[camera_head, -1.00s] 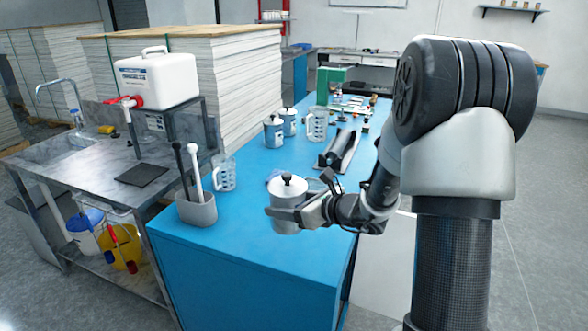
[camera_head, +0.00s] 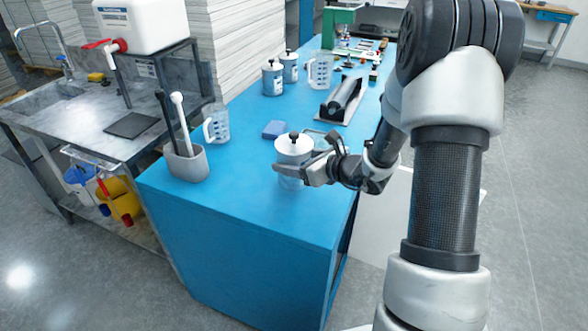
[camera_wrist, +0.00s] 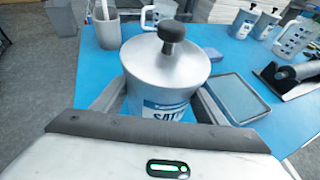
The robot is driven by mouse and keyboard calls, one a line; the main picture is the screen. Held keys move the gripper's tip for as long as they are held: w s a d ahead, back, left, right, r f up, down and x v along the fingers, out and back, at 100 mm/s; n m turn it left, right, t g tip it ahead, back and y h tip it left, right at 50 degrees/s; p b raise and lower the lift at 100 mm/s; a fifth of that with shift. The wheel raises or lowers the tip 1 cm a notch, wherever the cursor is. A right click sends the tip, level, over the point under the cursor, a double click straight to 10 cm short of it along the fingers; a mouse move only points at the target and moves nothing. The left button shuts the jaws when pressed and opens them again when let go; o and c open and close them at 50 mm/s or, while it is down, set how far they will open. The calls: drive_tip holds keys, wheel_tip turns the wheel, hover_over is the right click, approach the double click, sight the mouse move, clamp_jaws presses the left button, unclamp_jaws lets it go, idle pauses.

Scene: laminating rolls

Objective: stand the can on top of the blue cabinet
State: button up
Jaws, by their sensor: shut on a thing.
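The can (camera_head: 293,147) is a white-grey cylinder with a domed lid and a black knob, and it looks upright. It is over the near part of the blue cabinet's (camera_head: 240,262) top; I cannot tell whether its base touches. My gripper (camera_head: 306,175) is shut around the can's side from the right. In the wrist view, the can (camera_wrist: 165,75) sits between the fingers, with a blue and white label partly hidden low on its front.
A grey holder with two rods (camera_head: 187,162) and a measuring jug (camera_head: 216,124) stand to the left. A small blue block (camera_head: 275,130) lies behind the can. Other cans (camera_head: 272,78), another jug (camera_head: 320,70) and a black roller device (camera_head: 345,97) are farther back. The cabinet's near corner is bare.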

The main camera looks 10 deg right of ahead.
drive_tip(key=shift+w+f+b, duration=0.1)
drive_tip(key=shift+f+b, duration=0.2)
drive_tip(key=shift+f, duration=1.45)
drive_tip(key=shift+f, duration=0.15)
drive_tip(key=o, duration=1.6)
drive_tip(key=shift+f, duration=0.1)
drive_tip(key=shift+d+r, duration=0.1)
drive_tip(key=shift+r, duration=0.2)
drive_tip(key=shift+p+v, duration=0.45)
drive_tip(key=shift+v, duration=5.55)
drive_tip(key=shift+f, duration=0.1)
